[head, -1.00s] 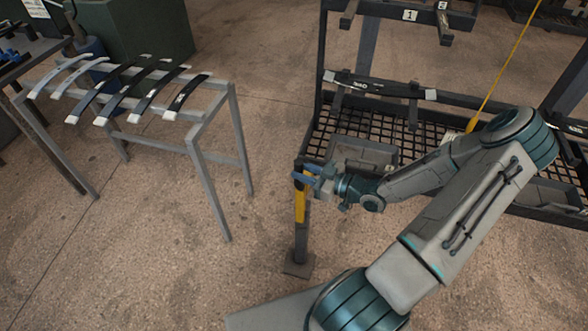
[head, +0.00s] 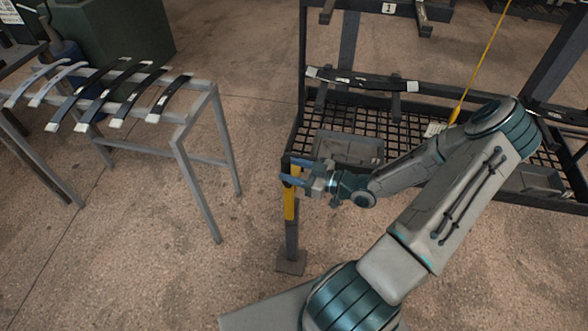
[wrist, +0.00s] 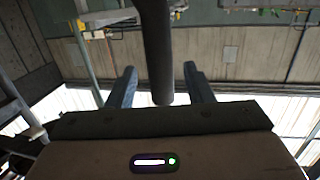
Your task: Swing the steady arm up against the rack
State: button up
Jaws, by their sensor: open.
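A bar with a yellow upper part (head: 291,202) and a dark lower part stands upright at the rack's near left corner, above a square foot plate. It looks like the steady arm. My gripper (head: 288,172) is open at the top of the yellow part, its fingers pointing left. In the wrist view, a dark bar (wrist: 155,45) comes down into the gap between my open fingers (wrist: 160,85). I cannot tell whether either finger touches it. The rack (head: 301,75) is a dark frame with a mesh shelf, behind and right of my gripper.
A grey stand (head: 178,140) with several curved leaf springs (head: 136,100) stands at the left. A grey bin (head: 347,149) sits on the mesh shelf. A yellow cable (head: 483,55) hangs by the rack. The floor between stand and rack is clear.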

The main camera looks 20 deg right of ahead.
jog(key=b+v, duration=0.1)
jog(key=v, duration=1.2)
jog(key=shift+s+d, duration=0.25)
jog(key=shift+d, duration=0.05)
jog(key=shift+w+r, duration=0.1)
jog(key=w+d+m+g+h, duration=0.1)
jog(key=w+d+g+h, duration=0.25)
jog(key=w+h, duration=0.5)
notch_tip(320, 180, up, 9)
jog(key=a+m+g+h, duration=0.1)
jog(key=m+g+h, duration=0.15)
jog(key=h, duration=0.35)
jog(key=s+a+r+m+g+y, duration=0.1)
jog(key=s+a+r+m, duration=0.1)
jog(key=s+a+r, duration=0.3)
jog(key=s+a+r+m+g+y+p, duration=0.1)
jog(key=s+a+r+m+g, duration=0.1)
jog(key=s+a+r, duration=0.4)
jog(key=s+a+m, duration=0.1)
jog(key=s+a, duration=0.4)
jog(key=a, duration=0.3)
jog(key=shift+s+r+g, duration=0.2)
jog(key=shift+r+g, duration=0.1)
